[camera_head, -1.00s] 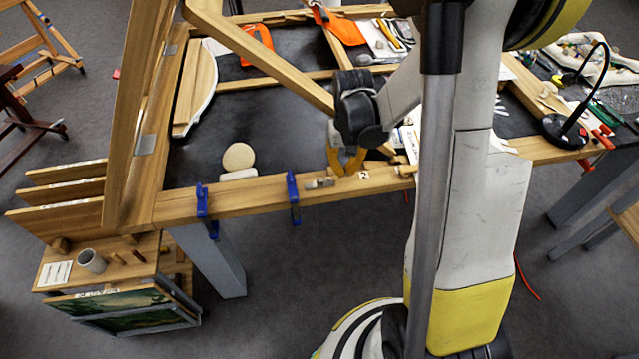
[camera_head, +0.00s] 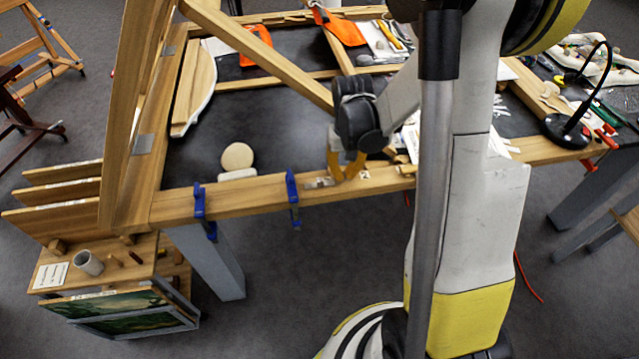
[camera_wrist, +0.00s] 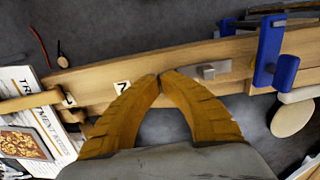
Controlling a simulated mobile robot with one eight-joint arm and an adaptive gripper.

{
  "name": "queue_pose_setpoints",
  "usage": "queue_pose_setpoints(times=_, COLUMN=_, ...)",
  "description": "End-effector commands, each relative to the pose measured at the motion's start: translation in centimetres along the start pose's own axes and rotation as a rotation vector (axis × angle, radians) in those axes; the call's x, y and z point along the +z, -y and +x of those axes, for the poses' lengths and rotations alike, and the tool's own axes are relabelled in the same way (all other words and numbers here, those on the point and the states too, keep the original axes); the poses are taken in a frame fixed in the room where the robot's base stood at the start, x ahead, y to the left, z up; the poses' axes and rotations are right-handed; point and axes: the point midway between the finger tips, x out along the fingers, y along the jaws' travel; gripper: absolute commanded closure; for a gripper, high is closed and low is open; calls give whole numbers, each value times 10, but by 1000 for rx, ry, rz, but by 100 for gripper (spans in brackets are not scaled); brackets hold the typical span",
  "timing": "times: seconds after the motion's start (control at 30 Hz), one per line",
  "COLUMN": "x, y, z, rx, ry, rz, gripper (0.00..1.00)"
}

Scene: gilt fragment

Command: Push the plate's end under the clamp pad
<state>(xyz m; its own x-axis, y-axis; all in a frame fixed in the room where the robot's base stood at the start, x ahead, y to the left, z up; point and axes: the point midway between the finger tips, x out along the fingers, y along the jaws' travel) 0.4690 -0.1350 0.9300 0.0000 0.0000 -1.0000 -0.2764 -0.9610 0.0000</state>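A small grey metal plate (camera_head: 319,183) lies on the front wooden rail, and it also shows in the wrist view (camera_wrist: 221,67). A blue clamp (camera_head: 292,186) grips the rail just left of the plate; in the wrist view this clamp (camera_wrist: 270,50) stands to the plate's right. A gap seems to separate plate and clamp; the clamp's pad is not clearly visible. My gripper (camera_head: 346,178) is low at the rail, on the plate's side away from the clamp. In the wrist view its yellow fingers (camera_wrist: 161,77) meet at the tips and hold nothing. Contact with the plate is unclear.
A second blue clamp (camera_head: 200,201) sits farther left on the rail. A round beige disc (camera_head: 237,157) lies behind the rail. A numbered white tag (camera_wrist: 122,87) is on the rail beside my fingertips. A printed sheet (camera_wrist: 38,115) lies at the wrist view's left.

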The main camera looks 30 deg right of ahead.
Motion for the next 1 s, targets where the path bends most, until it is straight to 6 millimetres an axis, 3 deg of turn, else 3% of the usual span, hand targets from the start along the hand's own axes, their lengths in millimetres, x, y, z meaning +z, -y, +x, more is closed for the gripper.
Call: queue_pose_setpoints(times=1.0, x=0, y=0, z=18, rx=0, ry=0, rz=0, gripper=100)
